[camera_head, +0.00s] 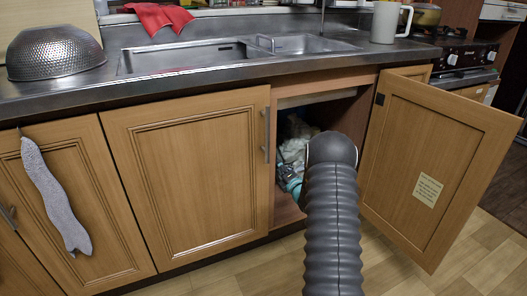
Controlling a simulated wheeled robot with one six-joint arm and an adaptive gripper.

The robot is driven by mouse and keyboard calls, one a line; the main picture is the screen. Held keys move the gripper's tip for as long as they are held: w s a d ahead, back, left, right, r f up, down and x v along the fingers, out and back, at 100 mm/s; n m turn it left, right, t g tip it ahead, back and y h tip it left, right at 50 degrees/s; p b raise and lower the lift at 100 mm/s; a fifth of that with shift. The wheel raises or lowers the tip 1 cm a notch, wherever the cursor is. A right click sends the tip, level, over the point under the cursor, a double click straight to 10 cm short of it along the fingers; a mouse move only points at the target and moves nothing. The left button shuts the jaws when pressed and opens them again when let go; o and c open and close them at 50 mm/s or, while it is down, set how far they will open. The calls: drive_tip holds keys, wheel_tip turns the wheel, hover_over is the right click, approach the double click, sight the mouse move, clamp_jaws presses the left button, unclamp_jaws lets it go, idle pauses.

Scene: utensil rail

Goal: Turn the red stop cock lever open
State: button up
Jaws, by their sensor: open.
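I cannot make out a red stop cock lever in the head view. The open cabinet (287,207) under the sink is dim inside, and my arm covers much of its opening. My dark grey ribbed arm reaches up from the bottom of the picture to the opening, ending in a rounded joint there. My gripper does not show; the arm seems to hide it. Teal items (290,185) and pale, crumpled items (292,150) show inside, left of my arm.
The right cabinet door (402,165) stands open, with a yellow note on it. The left door (190,170) is shut. Above are the sink (185,58), a metal colander (55,55), a red cloth (158,18) and a white mug (385,22). A grey cloth (55,195) hangs at left.

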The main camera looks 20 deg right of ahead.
drive_tip(key=w+a, duration=0.1)
drive_tip(key=w, duration=1.2)
drive_tip(key=shift+w+a+b, duration=0.15)
drive_tip(key=shift+w+b, duration=0.05)
drive_tip(key=shift+b, duration=0.15)
